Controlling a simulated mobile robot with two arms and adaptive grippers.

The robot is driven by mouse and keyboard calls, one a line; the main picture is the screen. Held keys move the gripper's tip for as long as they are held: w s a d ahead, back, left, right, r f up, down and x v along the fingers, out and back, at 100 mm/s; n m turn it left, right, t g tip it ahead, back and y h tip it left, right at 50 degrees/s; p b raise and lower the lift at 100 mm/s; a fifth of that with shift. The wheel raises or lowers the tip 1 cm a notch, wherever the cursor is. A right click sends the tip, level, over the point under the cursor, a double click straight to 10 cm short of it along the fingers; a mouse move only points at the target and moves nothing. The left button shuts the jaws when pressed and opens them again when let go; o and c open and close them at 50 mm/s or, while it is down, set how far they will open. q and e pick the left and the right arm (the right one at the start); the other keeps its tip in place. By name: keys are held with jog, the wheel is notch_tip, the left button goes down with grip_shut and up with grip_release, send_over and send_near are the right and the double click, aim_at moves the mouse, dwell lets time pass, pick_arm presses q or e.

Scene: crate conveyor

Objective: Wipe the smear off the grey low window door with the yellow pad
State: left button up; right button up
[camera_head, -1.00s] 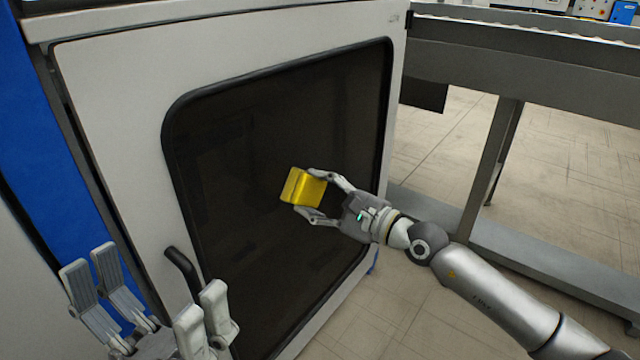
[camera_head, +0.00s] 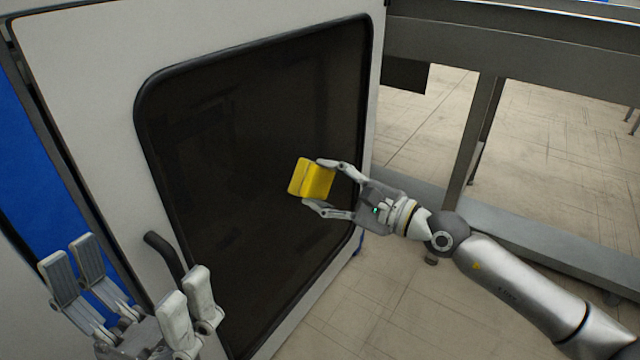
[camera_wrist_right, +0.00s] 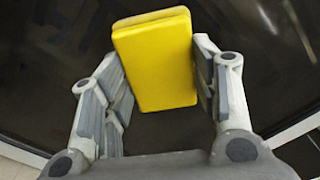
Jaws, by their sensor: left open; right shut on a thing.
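The grey low door (camera_head: 90,80) has a dark window (camera_head: 240,130) with a black rounded frame. My right gripper (camera_head: 318,186) is shut on the yellow pad (camera_head: 308,178) in front of the window. In the right wrist view the yellow pad (camera_wrist_right: 155,62) sits between the fingers of the right gripper (camera_wrist_right: 160,90), with the dark pane behind it. I cannot tell whether the pad touches the glass. No smear can be made out on the pane. My left gripper (camera_head: 130,290) is open and empty at the lower left, near the door's dark handle (camera_head: 165,257).
A grey conveyor frame (camera_head: 500,50) with legs and a low beam (camera_head: 480,235) stands to the right of the door. A blue panel (camera_head: 45,190) is at the left. Tiled floor (camera_head: 400,290) is clear below the door, around my right arm.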

jog(key=shift+b+v, duration=0.55)
jog(key=shift+v, duration=0.5)
jog(key=shift+s+d, duration=0.3)
jog(key=shift+d, duration=0.05)
